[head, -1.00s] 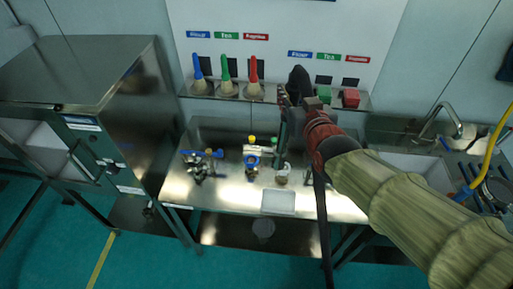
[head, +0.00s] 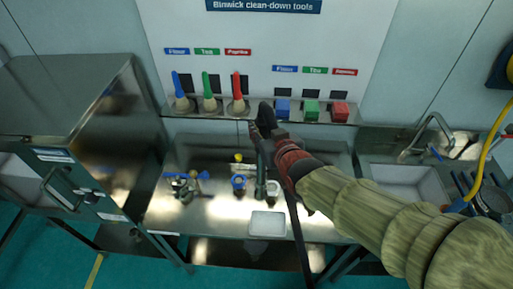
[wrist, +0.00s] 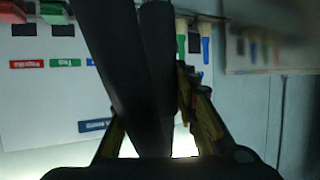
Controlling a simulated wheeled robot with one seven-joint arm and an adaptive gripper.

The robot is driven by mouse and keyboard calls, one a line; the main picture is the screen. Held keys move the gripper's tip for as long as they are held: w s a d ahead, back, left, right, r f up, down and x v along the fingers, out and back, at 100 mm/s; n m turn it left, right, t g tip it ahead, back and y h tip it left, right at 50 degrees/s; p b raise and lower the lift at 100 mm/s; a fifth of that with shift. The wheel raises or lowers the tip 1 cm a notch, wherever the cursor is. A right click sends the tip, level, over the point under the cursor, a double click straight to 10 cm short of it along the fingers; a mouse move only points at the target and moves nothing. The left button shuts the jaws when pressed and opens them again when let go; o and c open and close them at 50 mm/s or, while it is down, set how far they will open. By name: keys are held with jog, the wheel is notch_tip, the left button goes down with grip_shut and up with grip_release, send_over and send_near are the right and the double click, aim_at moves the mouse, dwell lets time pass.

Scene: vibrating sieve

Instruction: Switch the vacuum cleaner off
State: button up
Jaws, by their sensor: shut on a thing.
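My gripper (head: 262,150) is in front of the work table, below the tool shelf. In the wrist view its fingers (wrist: 155,125) are closed on a long dark tube-like thing (wrist: 150,60). In the head view this dark thing (head: 266,116) sticks up past the gripper, and a thin dark strip (head: 298,235) hangs down below it. I cannot tell whether it belongs to the vacuum cleaner. No vacuum cleaner body or switch can be clearly made out.
Brushes (head: 209,92) and coloured blocks (head: 311,109) stand on the wall shelf. Small parts and a pale tray (head: 267,224) lie on the metal table (head: 215,218). A steel cabinet (head: 75,90) is left; a sink (head: 405,182) and yellow hose (head: 487,140) are right.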

jog(key=w+a+f+p, duration=0.1)
jog(key=w+a+f, duration=0.1)
jog(key=w+f, duration=0.9)
jog(key=shift+w+f+p, duration=0.3)
jog(key=shift+f+p, duration=0.1)
jog(key=shift+f, duration=0.2)
jog(key=o, duration=1.2)
jog(key=shift+c, duration=0.2)
jog(key=shift+s+r, duration=0.1)
